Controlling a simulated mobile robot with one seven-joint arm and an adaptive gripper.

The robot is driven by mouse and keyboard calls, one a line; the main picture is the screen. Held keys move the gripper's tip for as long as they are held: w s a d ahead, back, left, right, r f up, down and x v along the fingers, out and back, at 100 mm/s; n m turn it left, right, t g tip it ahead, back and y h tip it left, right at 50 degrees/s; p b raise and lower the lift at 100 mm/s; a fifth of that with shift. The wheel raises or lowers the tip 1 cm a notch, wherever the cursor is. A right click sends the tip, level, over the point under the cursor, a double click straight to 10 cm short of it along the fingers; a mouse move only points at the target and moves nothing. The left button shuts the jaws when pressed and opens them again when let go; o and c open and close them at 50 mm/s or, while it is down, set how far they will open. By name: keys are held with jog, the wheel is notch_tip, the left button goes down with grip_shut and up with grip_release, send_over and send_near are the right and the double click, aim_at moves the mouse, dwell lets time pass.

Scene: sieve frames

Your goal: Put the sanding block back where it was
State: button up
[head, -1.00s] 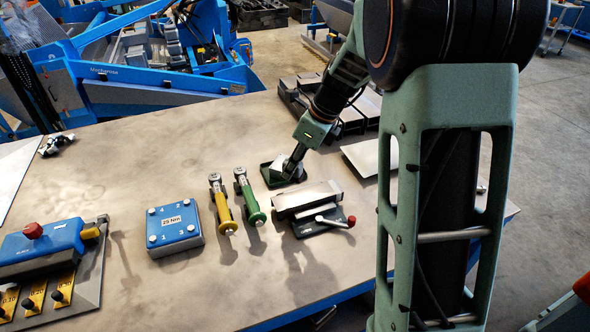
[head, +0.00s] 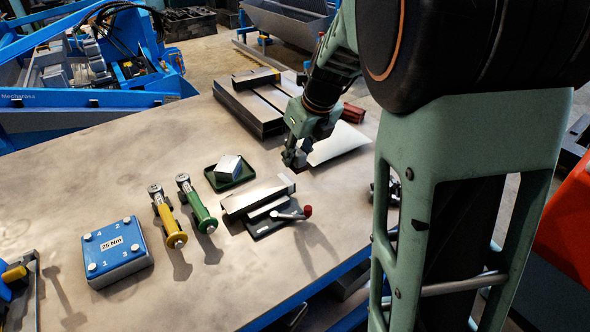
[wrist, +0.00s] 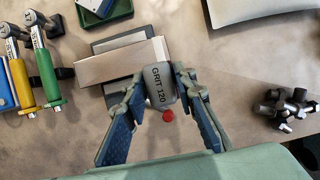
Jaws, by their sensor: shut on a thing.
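The sanding block (wrist: 158,88) is grey and marked "GRIT 120". In the wrist view my gripper is shut on it, one finger on each side. In the head view my gripper (head: 293,161) is over the table, right of the green tray (head: 211,181) and just behind the metal-topped fixture (head: 238,203). The sanding block is mostly hidden there by the fingers. A pale block (head: 228,167) sits in the green tray, whose edge also shows at the top of the wrist view (wrist: 100,24).
The fixture has a lever with a red knob (head: 308,210). Yellow (head: 168,222) and green (head: 198,208) handled tools and a blue box (head: 117,255) lie left. Dark stacked plates (head: 247,108) and a pale sheet (head: 340,146) lie behind. Dark fittings (wrist: 286,108) are at right.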

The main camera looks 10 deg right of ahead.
jog(key=w+f, duration=0.3)
jog(key=w, duration=0.5)
jog(key=shift+f+p, duration=0.25)
jog(key=shift+p, duration=0.05)
jog(key=w+f, duration=0.5)
jog(key=shift+f, duration=0.3)
jog(key=shift+w+f, duration=0.15)
jog(key=shift+f, duration=0.8)
jog(key=shift+w+f, duration=0.1)
jog(key=shift+f, duration=0.8)
jog(key=shift+f, duration=0.15)
jog(key=o, duration=1.1)
